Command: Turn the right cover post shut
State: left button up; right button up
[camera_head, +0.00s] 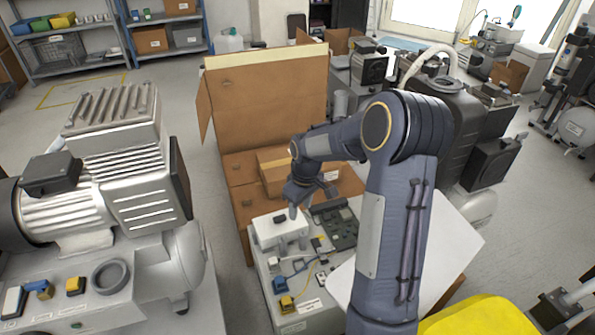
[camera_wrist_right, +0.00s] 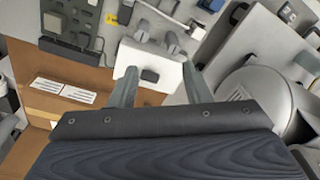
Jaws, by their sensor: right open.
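A white cover block (camera_head: 268,232) with a dark piece on top sits on the opened compressor unit; it also shows in the right wrist view (camera_wrist_right: 135,56). Two short grey posts stand at its side, one (camera_wrist_right: 143,31) and another (camera_wrist_right: 173,43) in the right wrist view. Which of them is the right cover post, and how far it is turned, I cannot tell. My right gripper (camera_head: 294,211) is over the block from behind. In the wrist view its two fingers (camera_wrist_right: 160,72) are spread, the white block lying between and beyond them, with nothing held. My left gripper is not in view.
Open cardboard boxes (camera_head: 265,105) stand behind. A large compressor (camera_head: 110,190) is at the left. A yellow object (camera_head: 480,318) is at the bottom right.

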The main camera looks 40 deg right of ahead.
jog(key=s+a+r+p, duration=0.2)
jog(key=r+p, duration=0.1)
jog(key=r, duration=0.5)
jog(key=s+a+r+m+t+y+p, duration=0.1)
jog(key=s+a+r+p, duration=0.2)
jog(key=r, duration=0.5)
jog(key=shift+t+p, duration=0.3)
jog(key=shift+p, duration=0.3)
jog(key=shift+s, duration=0.15)
jog(key=s+a+r+m+t+y, duration=0.1)
jog(key=s+a+r+m+t, duration=0.15)
jog(key=s+a, duration=0.5)
jog(key=s+a+r+m+t+y, duration=0.15)
jog(key=s+a+r, duration=0.3)
jog(key=s, duration=0.55)
notch_tip(320, 180, up, 19)
jog(key=n+p, duration=0.1)
jog(key=p, duration=1.9)
jog(key=shift+a+g+p, duration=0.2)
jog(key=shift+g+p, duration=0.1)
jog(key=shift+g, duration=0.1)
jog(key=shift+f, duration=0.1)
